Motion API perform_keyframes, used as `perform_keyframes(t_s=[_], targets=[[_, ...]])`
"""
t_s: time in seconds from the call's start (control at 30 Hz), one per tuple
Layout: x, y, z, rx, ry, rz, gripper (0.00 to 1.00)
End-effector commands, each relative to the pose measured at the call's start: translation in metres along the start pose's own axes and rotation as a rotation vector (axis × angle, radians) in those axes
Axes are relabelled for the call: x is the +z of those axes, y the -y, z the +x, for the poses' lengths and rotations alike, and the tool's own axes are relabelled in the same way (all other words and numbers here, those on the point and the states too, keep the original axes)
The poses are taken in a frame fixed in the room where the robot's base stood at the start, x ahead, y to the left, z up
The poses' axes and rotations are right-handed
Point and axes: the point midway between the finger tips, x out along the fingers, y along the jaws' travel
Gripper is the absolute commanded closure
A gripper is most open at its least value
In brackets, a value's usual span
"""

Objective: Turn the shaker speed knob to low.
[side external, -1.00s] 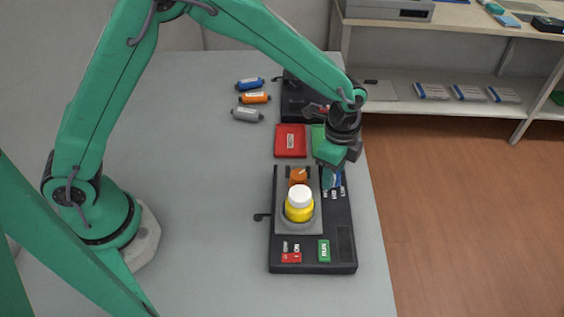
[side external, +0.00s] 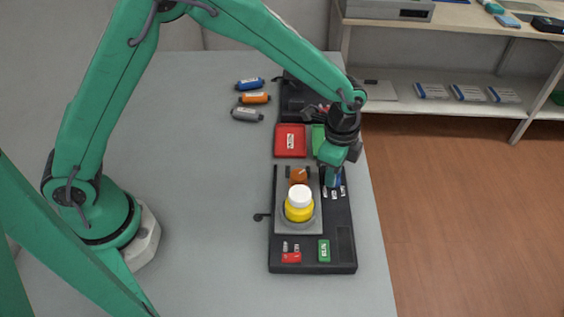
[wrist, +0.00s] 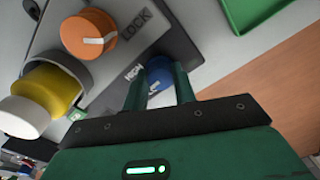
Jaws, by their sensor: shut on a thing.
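The shaker (side external: 313,258) is a dark panel with a grey plate near the right edge of the table. Its blue speed knob (side external: 338,181) sits at the far right, beside small white setting labels. My gripper (side external: 334,182) points down over it. In the wrist view, my gripper (wrist: 160,88) has its two green fingers on either side of the blue knob (wrist: 160,72), shut on it. The HIGH label (wrist: 133,72) shows just left of the knob. The fingers hide part of the knob, and I cannot tell its pointer setting.
A yellow bottle (side external: 299,211) with a white cap stands in the shaker holder. Beyond it is an orange LOCK knob (side external: 298,175). A red switch (side external: 291,257) and a green RUN button (side external: 324,250) are at the near end. A red tray (side external: 291,141) lies behind.

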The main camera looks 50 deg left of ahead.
Motion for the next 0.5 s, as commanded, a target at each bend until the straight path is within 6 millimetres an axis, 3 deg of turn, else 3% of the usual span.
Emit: perform_keyframes(t_s=[0.5], targets=[[-0.0002, -0.0005, -0.001, 0.0, 0.0, -0.375, 0.96]])
